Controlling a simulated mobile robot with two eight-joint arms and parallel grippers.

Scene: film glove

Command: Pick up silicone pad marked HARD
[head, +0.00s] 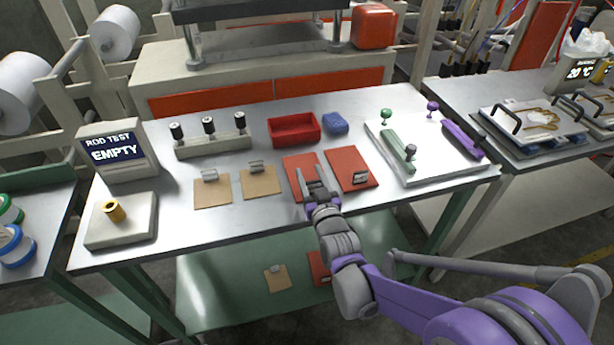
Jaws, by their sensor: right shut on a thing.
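Two red pads lie side by side on the steel table. My right gripper (312,183) reaches over the left red pad (293,164) from the front and is shut on it, with the fingers covering its middle. Any handle on that pad is hidden by the fingers. The right red pad (349,160) lies flat with a small metal handle (360,178) near its front edge. No marking is readable on either pad, so I cannot tell which says HARD. My left gripper is not in view.
Two tan pads (212,194) with metal handles lie to the left. Behind are a red tray (293,129), a blue block (336,123) and a rack (213,145) of black-topped pieces. A white board (448,162) stands right; the ROD TEST display (113,152) reads EMPTY. The table's front strip is clear.

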